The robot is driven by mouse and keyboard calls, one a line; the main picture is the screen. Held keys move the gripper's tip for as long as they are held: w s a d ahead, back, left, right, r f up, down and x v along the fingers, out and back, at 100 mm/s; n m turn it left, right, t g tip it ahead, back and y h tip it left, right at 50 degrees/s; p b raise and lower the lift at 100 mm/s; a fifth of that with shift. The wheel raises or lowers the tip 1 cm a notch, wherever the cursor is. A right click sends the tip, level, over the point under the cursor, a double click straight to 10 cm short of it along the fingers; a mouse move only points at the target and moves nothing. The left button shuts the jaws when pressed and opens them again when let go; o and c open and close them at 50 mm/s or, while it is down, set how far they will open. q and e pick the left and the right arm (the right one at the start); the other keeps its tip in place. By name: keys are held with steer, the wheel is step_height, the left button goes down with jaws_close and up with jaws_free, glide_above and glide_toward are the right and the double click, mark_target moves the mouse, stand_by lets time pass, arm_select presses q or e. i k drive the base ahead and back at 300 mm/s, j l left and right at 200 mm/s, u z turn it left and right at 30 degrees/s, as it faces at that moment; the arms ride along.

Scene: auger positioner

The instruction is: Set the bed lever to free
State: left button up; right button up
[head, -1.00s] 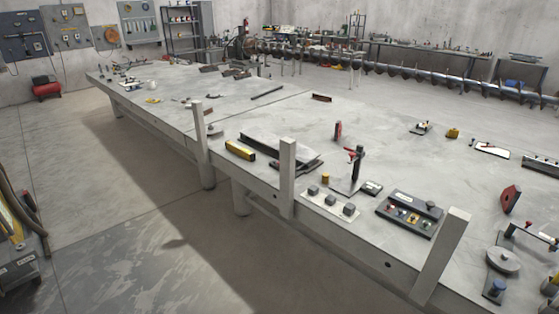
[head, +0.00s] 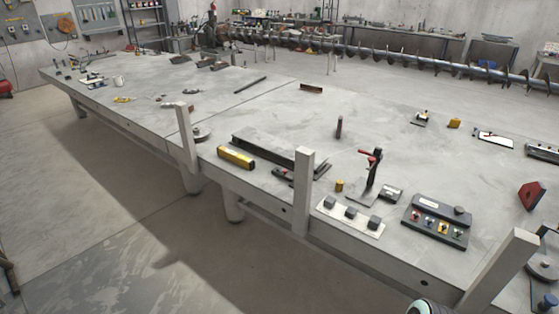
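A dark upright lever with a red handle (head: 372,170) stands on a flat plate near the front edge of the big grey table, right of centre. It may be the bed lever; I see no readable label, and I cannot tell its setting. A dark control box (head: 437,221) with several coloured knobs lies to its right. A pale plate with several grey blocks (head: 350,215) lies in front of it. Neither of my grippers is in view. A rounded white and dark part, probably of my own arm, shows at the bottom edge.
The long grey table (head: 240,110) fills the middle. Square posts rise along its front edge, one (head: 303,190) left of the lever. A yellow block (head: 236,157) and a dark beam (head: 275,153) lie farther left. A long auger (head: 400,58) runs behind. The floor in front is clear.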

mark_target(284, 172)
steer(key=i+j, duration=0.4)
steer(key=i+j+z, duration=0.15)
steer(key=i+j, duration=0.2)
steer(key=j, duration=0.2)
